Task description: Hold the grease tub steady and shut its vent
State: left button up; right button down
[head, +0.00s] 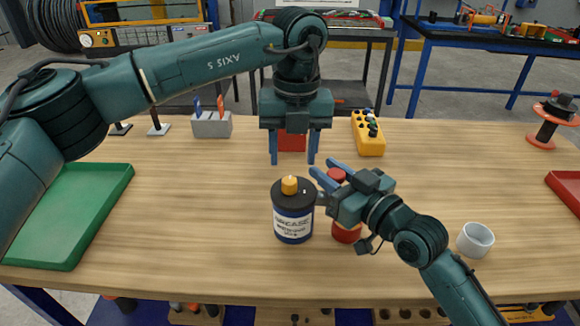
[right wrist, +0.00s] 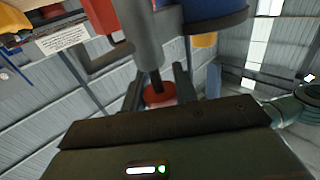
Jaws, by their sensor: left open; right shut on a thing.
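The grease tub (head: 293,222) stands upright on the table, dark with a blue-and-white label and an orange knob (head: 289,185) on its lid. The tub (right wrist: 215,12) also shows inverted in the right wrist view. My left gripper (head: 292,160) is open and points down above the tub in the head view, its fingers apart from it. My right gripper (head: 326,170) is shut on a red-topped object (head: 336,175) just right of the tub. Its red top (right wrist: 160,95) shows between the fingers in the right wrist view. The gripper hides its middle.
A red base (head: 347,233) shows below my right gripper. A white cup (head: 475,240) stands to the right. A green tray (head: 115,190) lies left, a red tray (head: 566,190) far right. A yellow box (head: 368,140), red box (head: 292,141) and grey holder (head: 211,126) stand behind.

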pick_arm(q)
jog(key=shift+a+r, duration=0.1)
jog(key=shift+r, duration=1.25)
pick_arm(e)
jog(key=c, duration=1)
grip_release()
